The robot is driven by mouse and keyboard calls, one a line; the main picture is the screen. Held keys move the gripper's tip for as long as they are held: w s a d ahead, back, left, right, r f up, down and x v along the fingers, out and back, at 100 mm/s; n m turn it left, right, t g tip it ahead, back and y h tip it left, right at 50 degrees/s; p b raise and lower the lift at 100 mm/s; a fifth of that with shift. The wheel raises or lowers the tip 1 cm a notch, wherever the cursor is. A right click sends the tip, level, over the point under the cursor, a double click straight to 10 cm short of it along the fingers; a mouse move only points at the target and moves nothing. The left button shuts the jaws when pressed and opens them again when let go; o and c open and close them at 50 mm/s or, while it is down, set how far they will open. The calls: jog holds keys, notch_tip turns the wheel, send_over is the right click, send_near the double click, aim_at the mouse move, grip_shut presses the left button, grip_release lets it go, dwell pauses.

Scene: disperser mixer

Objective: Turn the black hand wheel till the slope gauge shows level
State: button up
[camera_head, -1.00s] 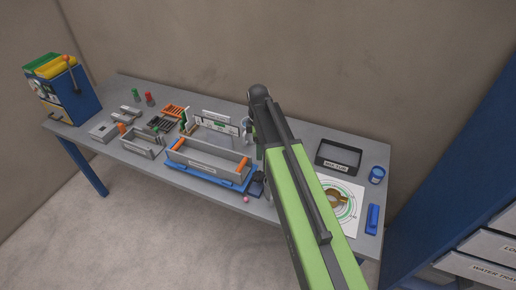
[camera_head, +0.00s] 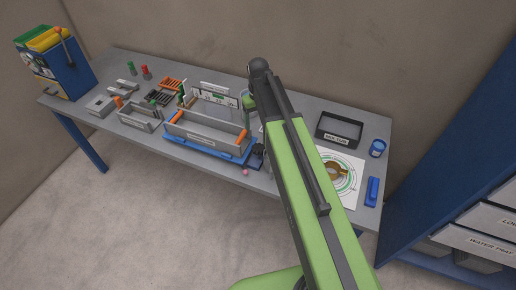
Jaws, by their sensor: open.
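A small black part at the right end of the blue base (camera_head: 225,158) looks like the hand wheel (camera_head: 258,153); its shape is too small to make out. A grey trough with orange ends (camera_head: 200,138) sits on that base. A white panel with a green mark (camera_head: 217,98) stands behind the trough; it may be the slope gauge, but its reading is too small to tell. My green and black arm crosses the middle of the view, just right of the black part. My gripper is hidden behind the arm.
A black bin (camera_head: 340,128), a blue cup (camera_head: 378,148), a round dial sheet (camera_head: 338,172) and a blue block (camera_head: 372,191) lie on the right of the table. Small trays and blocks fill the left. A pink ball (camera_head: 245,172) is near the front edge. A blue cabinet stands right.

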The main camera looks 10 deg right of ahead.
aim_at(258, 148)
notch_tip(258, 148, down, 16)
jog(key=b, duration=1.4)
jog(key=shift+r, duration=0.35)
jog(key=c, duration=1.4)
jog(key=shift+o, duration=0.2)
jog(key=shift+n, duration=0.4)
jog(key=n, duration=0.2)
jog(key=shift+n, duration=2.2)
